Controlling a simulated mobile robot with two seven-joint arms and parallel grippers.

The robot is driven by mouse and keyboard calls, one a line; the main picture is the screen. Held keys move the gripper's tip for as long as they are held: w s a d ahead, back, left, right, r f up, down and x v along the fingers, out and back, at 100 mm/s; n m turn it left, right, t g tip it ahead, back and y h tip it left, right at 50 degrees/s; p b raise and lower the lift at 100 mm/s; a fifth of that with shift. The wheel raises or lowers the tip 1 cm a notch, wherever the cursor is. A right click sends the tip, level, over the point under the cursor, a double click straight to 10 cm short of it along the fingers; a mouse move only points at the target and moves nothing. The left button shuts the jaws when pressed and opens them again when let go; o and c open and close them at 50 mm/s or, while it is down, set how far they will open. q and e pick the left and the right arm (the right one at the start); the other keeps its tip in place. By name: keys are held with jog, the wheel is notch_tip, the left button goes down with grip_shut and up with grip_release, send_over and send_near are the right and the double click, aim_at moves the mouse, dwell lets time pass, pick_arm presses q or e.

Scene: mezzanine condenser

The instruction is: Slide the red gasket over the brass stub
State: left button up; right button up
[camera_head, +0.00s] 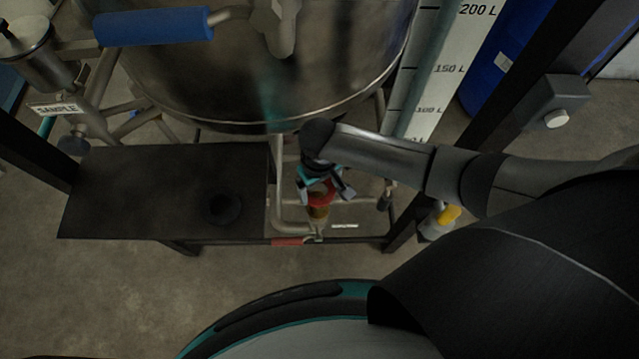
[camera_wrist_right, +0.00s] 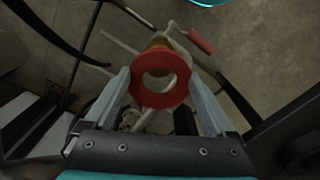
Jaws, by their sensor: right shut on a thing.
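The red gasket (camera_head: 321,196) is a flat ring held between the two fingers of my right gripper (camera_head: 323,187). In the right wrist view the gasket (camera_wrist_right: 160,98) shows face-on with an open hole, and the fingers of the right gripper (camera_wrist_right: 159,80) press on its sides. The brass stub (camera_head: 319,212) stands just below the gasket in the head view. In the right wrist view part of the stub (camera_wrist_right: 159,43) shows beyond the ring's upper edge. I cannot tell whether the ring touches the stub or is around its end. My left gripper is out of view.
A steel tank (camera_head: 270,75) rises behind the stub. A dark shelf (camera_head: 130,195) with a round black item (camera_head: 222,208) lies to the left. Frame pipes, a red handle (camera_head: 288,241) and a yellow-handled valve (camera_head: 449,215) are near the stub.

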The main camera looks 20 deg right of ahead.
aim_at(320, 207)
jog(key=shift+f+b, duration=0.6)
jog(key=shift+f, duration=0.6)
jog(key=shift+p, duration=0.9)
dwell(0.8)
jog(key=shift+f+b, duration=3.4)
jog(key=shift+f, duration=1.2)
jog(key=o, duration=1)
jog(key=shift+r, duration=0.1)
notch_tip(320, 207, up, 14)
jog(key=p, duration=0.5)
jog(key=shift+p, duration=0.35)
jog(key=shift+r, duration=0.6)
